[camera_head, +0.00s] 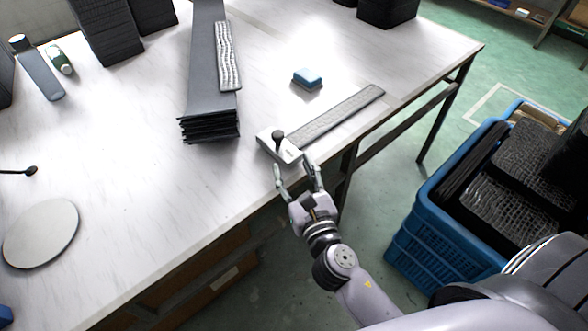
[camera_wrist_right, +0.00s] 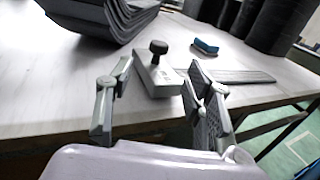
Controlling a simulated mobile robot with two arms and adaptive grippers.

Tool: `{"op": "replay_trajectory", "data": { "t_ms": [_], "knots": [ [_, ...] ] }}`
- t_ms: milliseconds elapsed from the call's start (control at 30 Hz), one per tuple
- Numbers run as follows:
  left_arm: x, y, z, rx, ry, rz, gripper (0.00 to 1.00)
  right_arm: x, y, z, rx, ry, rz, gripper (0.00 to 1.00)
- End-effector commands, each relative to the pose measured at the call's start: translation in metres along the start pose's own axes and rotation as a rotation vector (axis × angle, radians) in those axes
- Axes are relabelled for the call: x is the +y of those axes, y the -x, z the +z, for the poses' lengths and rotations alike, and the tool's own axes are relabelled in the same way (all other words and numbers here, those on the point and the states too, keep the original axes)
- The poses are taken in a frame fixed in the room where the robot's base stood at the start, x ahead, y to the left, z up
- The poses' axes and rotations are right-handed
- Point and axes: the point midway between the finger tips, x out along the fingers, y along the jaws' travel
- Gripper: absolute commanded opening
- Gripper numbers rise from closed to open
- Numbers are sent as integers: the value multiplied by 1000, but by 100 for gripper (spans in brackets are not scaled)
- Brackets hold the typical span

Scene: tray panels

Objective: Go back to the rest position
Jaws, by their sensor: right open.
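My right gripper (camera_head: 297,170) is at the front edge of the white table (camera_head: 150,170). It is open and empty, also in the right wrist view (camera_wrist_right: 165,95). Just beyond its fingertips lies a small white block with a black knob (camera_head: 279,146), which shows between the fingers in the wrist view (camera_wrist_right: 157,76). I cannot tell from the head view whether a finger touches the block. My left gripper is not in view.
A flat grey textured strip (camera_head: 335,118) extends right from the block. A blue sponge-like block (camera_head: 307,78) lies behind it. A stack of grey panels (camera_head: 207,70) stands left. A blue crate (camera_head: 436,215) with dark panels is on the floor at right. The table's front left is mostly clear around a round disc (camera_head: 41,235).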

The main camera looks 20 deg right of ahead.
Motion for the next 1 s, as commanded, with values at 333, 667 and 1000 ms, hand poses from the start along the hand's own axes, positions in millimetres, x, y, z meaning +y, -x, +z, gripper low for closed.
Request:
{"op": "replay_trajectory", "data": {
  "t_ms": [333,667,1000],
  "knots": [
    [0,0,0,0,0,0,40,-2,0,0,4,-19,-7,48],
    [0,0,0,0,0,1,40,-76,35,-46,178,-991,-407,48],
    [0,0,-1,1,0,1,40,-81,129,-114,271,-2046,-1134,48]
  ]
}}
